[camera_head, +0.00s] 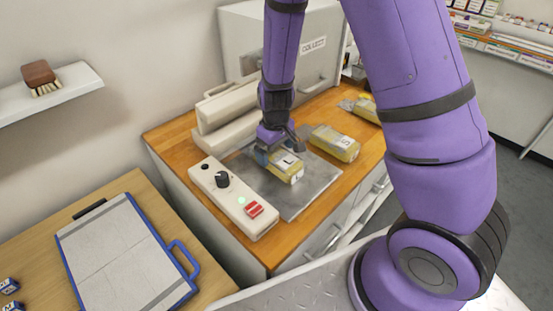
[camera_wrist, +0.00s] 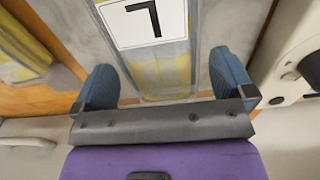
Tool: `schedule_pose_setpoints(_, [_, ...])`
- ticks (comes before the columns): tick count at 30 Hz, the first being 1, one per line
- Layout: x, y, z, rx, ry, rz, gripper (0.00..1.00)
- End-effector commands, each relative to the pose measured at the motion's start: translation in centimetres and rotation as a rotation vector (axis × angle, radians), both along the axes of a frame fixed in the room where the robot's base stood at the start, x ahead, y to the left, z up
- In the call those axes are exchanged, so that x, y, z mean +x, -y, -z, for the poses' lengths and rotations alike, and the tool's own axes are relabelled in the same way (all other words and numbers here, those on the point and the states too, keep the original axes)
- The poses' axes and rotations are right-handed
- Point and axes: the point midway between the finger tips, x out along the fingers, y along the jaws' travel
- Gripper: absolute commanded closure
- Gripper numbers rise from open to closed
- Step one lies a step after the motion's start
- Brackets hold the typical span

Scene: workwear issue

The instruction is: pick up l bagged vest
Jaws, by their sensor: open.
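The L bagged vest (camera_head: 288,171) is a yellow and grey packet with a white L label. It lies on the grey metal plate of the counter. In the wrist view the vest (camera_wrist: 169,66) and its label fill the upper middle, with the letter upside down. My gripper (camera_head: 279,146) is over the far end of the packet. In the wrist view its two blue fingertips (camera_wrist: 165,80) are apart, one on each side of the packet, with gaps visible. Whether the fingers touch it lower down I cannot tell.
The S bagged vest (camera_head: 335,143) lies right of the L packet, with another yellow packet (camera_head: 367,107) beyond it. A control box (camera_head: 232,198) with a knob and red switch stands left of the plate (camera_head: 300,205). The COLLECT cabinet (camera_head: 313,62) stands behind.

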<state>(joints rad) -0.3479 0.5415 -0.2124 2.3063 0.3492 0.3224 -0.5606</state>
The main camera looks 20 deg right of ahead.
Motion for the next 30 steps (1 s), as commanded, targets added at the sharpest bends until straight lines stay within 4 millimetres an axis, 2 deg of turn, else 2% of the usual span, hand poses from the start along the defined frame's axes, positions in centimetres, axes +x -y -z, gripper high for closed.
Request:
schedule_pose_setpoints(3, [-0.2, 0.2, 1.8, 0.000, -0.003, 0.001, 0.00])
schedule_pose_setpoints(6, [-0.1, 0.2, 2.7, 0.000, -0.002, 0.001, 0.00])
schedule_pose_setpoints(16, [-0.1, 0.2, 3.3, 0.000, 0.001, 0.000, 0.00])
schedule_pose_setpoints(17, [-0.1, 0.2, 3.3, 0.000, 0.001, 0.000, 0.05])
schedule_pose_setpoints(21, [-0.1, 0.2, 3.3, 0.000, 0.001, 0.000, 0.37])
schedule_pose_setpoints(22, [-0.1, 0.2, 3.3, 0.000, 0.001, 0.000, 0.41])
schedule_pose_setpoints(23, [-0.1, 0.2, 3.3, 0.000, 0.001, 0.000, 0.41])
schedule_pose_setpoints(24, [-0.1, 0.2, 3.3, 0.000, 0.001, 0.000, 0.45])
schedule_pose_setpoints(30, [-0.1, 0.2, 3.2, 0.000, 0.001, 0.000, 0.45])
